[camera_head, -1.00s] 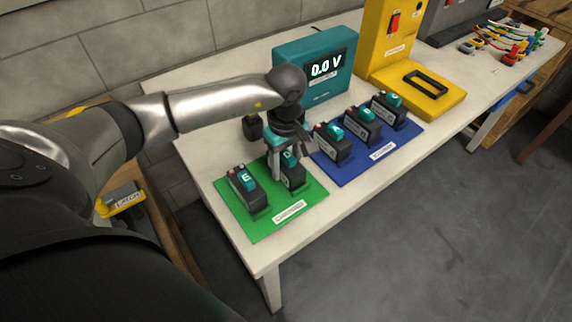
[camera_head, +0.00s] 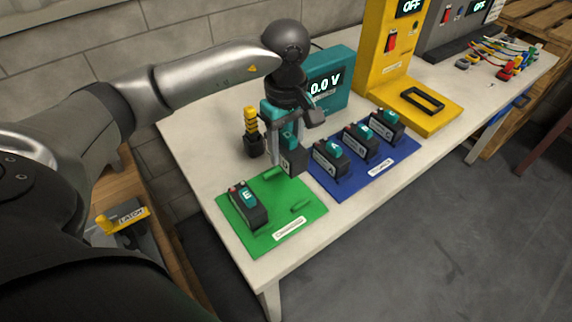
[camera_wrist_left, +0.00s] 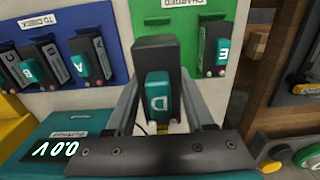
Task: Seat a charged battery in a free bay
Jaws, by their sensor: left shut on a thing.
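My left gripper (camera_head: 285,142) is shut on battery D (camera_head: 294,160), a dark block with a teal top, and holds it above the green mat (camera_head: 312,190). Battery D shows upright between the fingers in the left wrist view (camera_wrist_left: 158,88). Battery E (camera_head: 250,208) stands on the mat, labelled CHARGED in the wrist view. Three similar batteries stand on the blue mat (camera_head: 347,192), labelled TO CHECK; battery A (camera_head: 331,158) is nearest the gripper. A grey fixture with a yellow handle marked LATCH (camera_head: 122,219) is at far left, partly hidden by my arm; I cannot make out a bay.
A teal meter (camera_head: 335,76) reading 0.0 V stands behind the gripper. A yellow-handled tool in a black holder (camera_head: 253,143) stands close to its left. A yellow station (camera_head: 425,108) and coloured cables (camera_head: 505,58) are further right.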

